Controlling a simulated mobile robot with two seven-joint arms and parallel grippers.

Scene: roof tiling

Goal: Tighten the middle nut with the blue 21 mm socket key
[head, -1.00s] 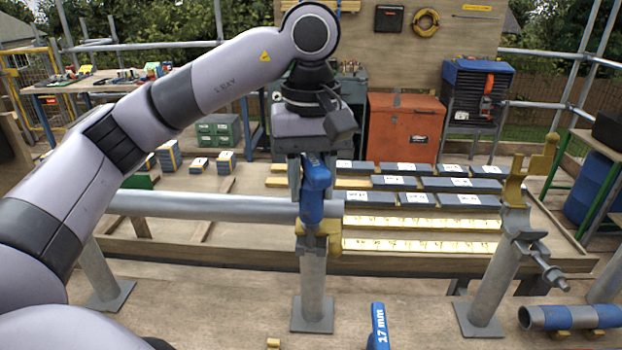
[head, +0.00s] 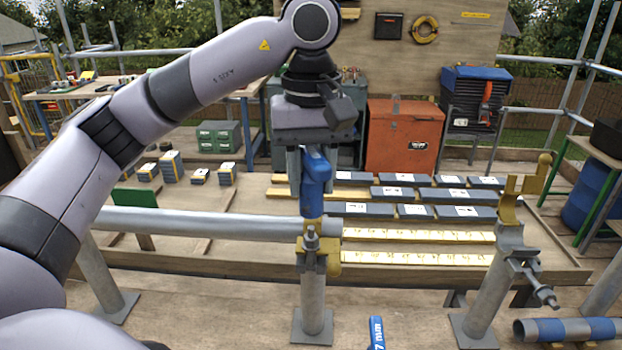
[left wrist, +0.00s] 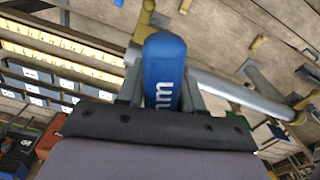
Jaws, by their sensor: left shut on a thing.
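My left gripper (head: 313,165) points down over the middle post and is shut on a blue socket key (head: 316,180). In the left wrist view the key (left wrist: 163,70) sits between the two fingers, and only "mm" of its marking is readable. The middle clamp (head: 320,262), yellow and grey, sits on the middle post around the end of a horizontal tube (head: 220,224). Its grey bolt and nut (head: 311,240) show just below the key in the picture. The key appears apart from the nut; the depth between them is unclear. My right gripper is out of view.
Another blue key (head: 377,333), marked "7 mm" where visible, stands at the bottom edge. A right post (head: 490,285) carries an open yellow clamp (head: 522,195) with a bolt. A blue-banded tube (head: 570,328) lies at lower right. Tiles (head: 410,194) lie behind on the roof frame.

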